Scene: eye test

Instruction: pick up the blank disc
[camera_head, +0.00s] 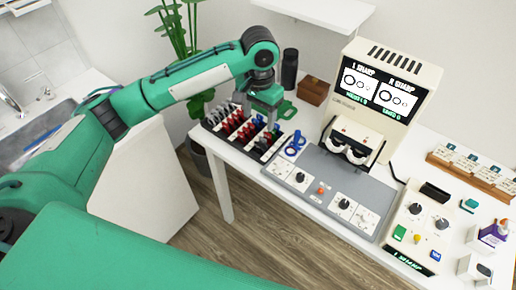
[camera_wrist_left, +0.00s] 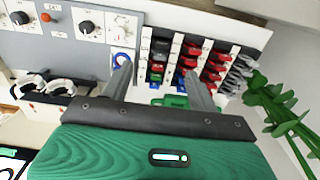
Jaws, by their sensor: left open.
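The lens rack (camera_head: 233,146) stands at the table's left end, with rows of small handled discs in grey, red, black, green and blue. In the left wrist view the rack (camera_wrist_left: 174,52) shows white strips between its rows. I cannot tell which piece is the blank disc; the labels are too small to read. My left gripper (camera_head: 262,112) is over the back of the rack, pointing down. In the left wrist view its two fingers (camera_wrist_left: 157,72) are apart, with nothing seen held between them. The fingertips are partly hidden in the head view. My right gripper is not in view.
A blue looped tool (camera_head: 295,143) lies right of the rack, and a green item (camera_head: 287,109) behind it. A grey panel with knobs (camera_head: 322,190) and the test machine (camera_head: 388,82) stand farther right. A dark cylinder (camera_head: 290,68) and brown box (camera_head: 313,91) are behind.

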